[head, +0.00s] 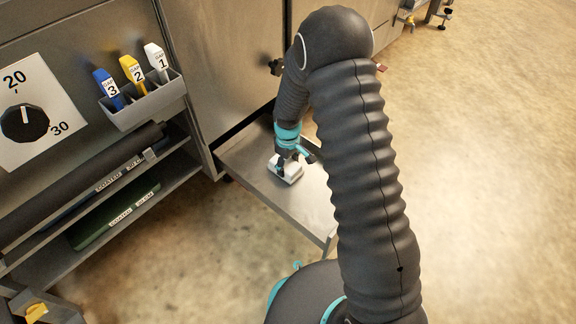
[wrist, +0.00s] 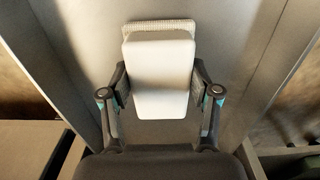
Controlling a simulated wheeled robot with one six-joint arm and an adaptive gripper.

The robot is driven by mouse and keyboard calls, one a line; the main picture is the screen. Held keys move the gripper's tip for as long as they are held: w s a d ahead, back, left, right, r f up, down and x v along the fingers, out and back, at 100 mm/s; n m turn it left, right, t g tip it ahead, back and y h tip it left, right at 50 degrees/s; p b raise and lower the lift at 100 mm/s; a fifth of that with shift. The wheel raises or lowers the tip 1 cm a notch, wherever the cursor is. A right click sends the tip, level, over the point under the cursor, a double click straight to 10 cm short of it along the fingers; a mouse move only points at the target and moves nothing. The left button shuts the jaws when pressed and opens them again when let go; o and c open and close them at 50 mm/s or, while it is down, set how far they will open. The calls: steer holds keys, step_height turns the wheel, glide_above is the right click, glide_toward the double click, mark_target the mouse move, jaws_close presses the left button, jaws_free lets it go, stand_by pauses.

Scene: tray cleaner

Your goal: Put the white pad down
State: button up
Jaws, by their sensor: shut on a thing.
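The white pad (wrist: 158,72) is a white block with a ribbed pale layer showing at its far edge in the wrist view. My gripper (wrist: 160,92) is shut on it, with one finger against each side. In the head view the white pad (head: 287,170) is at or just above the grey metal shelf (head: 305,205) that juts out from the cabinet. My gripper (head: 291,158) points down over it. I cannot tell whether the pad's underside touches the shelf.
A grey holder (head: 145,103) with blue, yellow and white numbered handles hangs on the panel at left, near a dial (head: 25,122). Racks with dark and green rolled or flat items (head: 115,213) lie below. The shelf's front part is bare. Open floor (head: 480,170) lies to the right.

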steer(key=shift+f, duration=0.3)
steer(key=o, duration=1.2)
